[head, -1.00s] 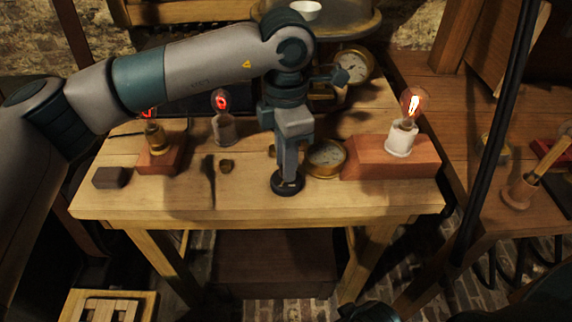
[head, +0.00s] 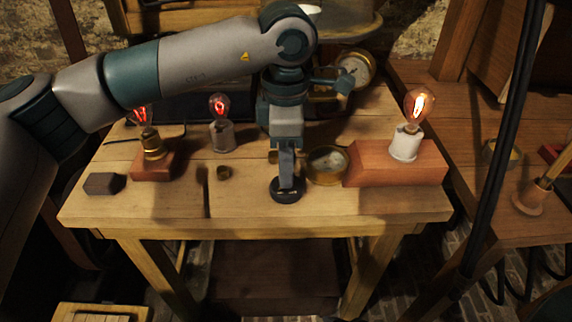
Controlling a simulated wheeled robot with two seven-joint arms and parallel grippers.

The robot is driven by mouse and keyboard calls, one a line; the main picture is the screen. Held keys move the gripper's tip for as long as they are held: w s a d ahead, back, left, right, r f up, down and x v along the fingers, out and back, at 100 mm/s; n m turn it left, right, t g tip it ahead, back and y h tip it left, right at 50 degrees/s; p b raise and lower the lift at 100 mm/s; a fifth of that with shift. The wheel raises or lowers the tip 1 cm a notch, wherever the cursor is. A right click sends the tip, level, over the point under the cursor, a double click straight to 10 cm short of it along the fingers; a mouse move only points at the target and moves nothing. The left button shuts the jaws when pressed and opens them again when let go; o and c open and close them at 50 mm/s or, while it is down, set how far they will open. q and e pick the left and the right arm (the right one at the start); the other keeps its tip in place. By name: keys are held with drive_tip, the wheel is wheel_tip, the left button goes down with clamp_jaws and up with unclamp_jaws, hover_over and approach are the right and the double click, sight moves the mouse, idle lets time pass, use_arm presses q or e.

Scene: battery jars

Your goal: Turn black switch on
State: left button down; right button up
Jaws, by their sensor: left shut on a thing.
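The black switch (head: 285,194) is a round black base near the table's front edge, in the middle of the head view. My left gripper (head: 286,180) points down onto it and is shut on its upper part. The fingers hide the switch's lever, so I cannot tell its position. My right gripper is not in view.
Two bulbs glow red on the left (head: 141,116) and (head: 219,108). A bright bulb (head: 418,106) stands on a reddish block (head: 425,168) at right. A brass gauge (head: 327,166) lies close beside the switch. A dark block (head: 104,183) sits at left on the wooden table (head: 250,220).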

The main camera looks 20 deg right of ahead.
use_arm(q)
drive_tip(key=shift+r, duration=0.1)
drive_tip(key=c, duration=1.5)
unclamp_jaws()
drive_tip(key=shift+r, duration=0.1)
wheel_tip(320, 180, up, 17)
drive_tip(key=shift+r+p, duration=0.1)
drive_tip(key=shift+p, duration=0.25)
